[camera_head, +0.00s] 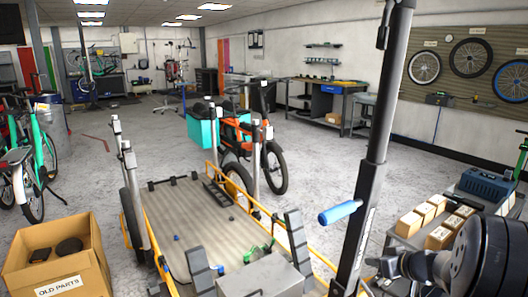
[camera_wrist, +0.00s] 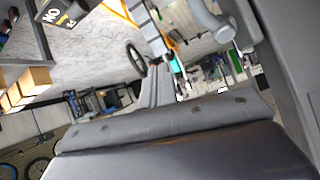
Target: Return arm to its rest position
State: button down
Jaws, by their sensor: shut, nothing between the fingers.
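My arm (camera_head: 480,262) shows as a large dark rounded joint at the lower right of the head view, above the right-hand bench. A grey wrist section reaches left from it to my gripper (camera_head: 384,265), which is small and dark there. It appears shut, and no object shows in it. In the wrist view a wide dark surface with a bolted ridge fills the bottom, very close to the camera. The room appears roughly upside down there.
A black pole (camera_head: 375,150) with a blue handle (camera_head: 340,212) stands just left of my arm. Boxes (camera_head: 438,238) and a blue case (camera_head: 487,186) lie on the right bench. The cargo deck (camera_head: 190,215) and "OLD PARTS" carton (camera_head: 32,262) are left. Grey floor (camera_head: 330,160) behind is open.

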jog(key=n+p, duration=0.1)
jog(key=p, duration=0.1)
jog(key=a+r+n+p, duration=0.1)
jog(key=p, duration=0.1)
jog(key=shift+w+n+y, duration=0.4)
jog(key=shift+f+b, duration=0.2)
jog(key=shift+b, duration=0.1)
